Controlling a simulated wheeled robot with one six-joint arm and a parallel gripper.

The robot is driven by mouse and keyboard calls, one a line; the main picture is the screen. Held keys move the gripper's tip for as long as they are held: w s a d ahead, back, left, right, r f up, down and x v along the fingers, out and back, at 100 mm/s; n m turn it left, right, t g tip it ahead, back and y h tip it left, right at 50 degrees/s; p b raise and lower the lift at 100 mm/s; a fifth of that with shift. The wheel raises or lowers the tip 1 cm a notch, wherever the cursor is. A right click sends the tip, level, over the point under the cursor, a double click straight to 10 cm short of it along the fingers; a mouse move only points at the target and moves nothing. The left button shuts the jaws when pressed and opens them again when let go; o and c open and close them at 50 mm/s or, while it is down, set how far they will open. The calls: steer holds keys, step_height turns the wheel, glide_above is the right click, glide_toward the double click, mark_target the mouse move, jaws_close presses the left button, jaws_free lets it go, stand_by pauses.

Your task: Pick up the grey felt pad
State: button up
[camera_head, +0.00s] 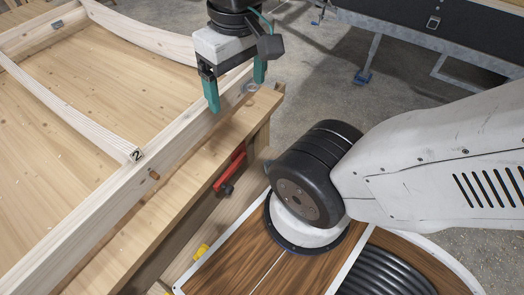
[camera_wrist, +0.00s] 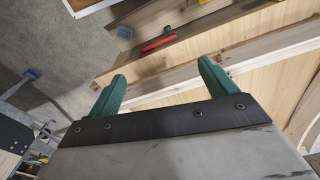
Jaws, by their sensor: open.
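A pale timber frame (camera_head: 110,185) with raised sides fills the left. A red clamp (camera_head: 230,172) is on the bench's side. A small grey-blue block (camera_wrist: 124,32) shows past the bench in the wrist view. Concrete floor (camera_head: 310,90) is open beyond the bench end.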

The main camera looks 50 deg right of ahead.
steer(key=w+d+f+m, duration=0.1)
steer(key=d+f+m, duration=0.5)
steer(key=f, duration=0.9)
steer(key=w+d+f+m, duration=0.2)
steer(key=d+f+m, duration=0.5)
steer(key=f, duration=0.8)
steer(key=w+d+f+m+g, duration=0.1)
steer(key=d+f+m, duration=0.6)
steer(key=f, duration=0.8)
steer(key=shift+w+d+f+m, duration=0.1)
steer(key=shift+w+f+m, duration=0.1)
steer(key=shift+m, duration=0.75)
steer(key=shift+w+d+f+m, duration=0.1)
steer(key=shift+w+m, duration=0.05)
steer(key=shift+m, duration=0.8)
steer(key=shift+w+d+m, duration=0.25)
steer(key=shift+w+m, duration=0.05)
steer(key=shift+m, duration=0.2)
steer(key=shift+w+a+f, duration=0.1)
steer(key=shift+w+f, duration=0.05)
steer(key=shift+f, duration=1.8)
steer(key=shift+w+f, duration=0.1)
steer(key=shift+f, duration=1.8)
steer(key=c, duration=1.2)
steer(key=shift+r, duration=0.1)
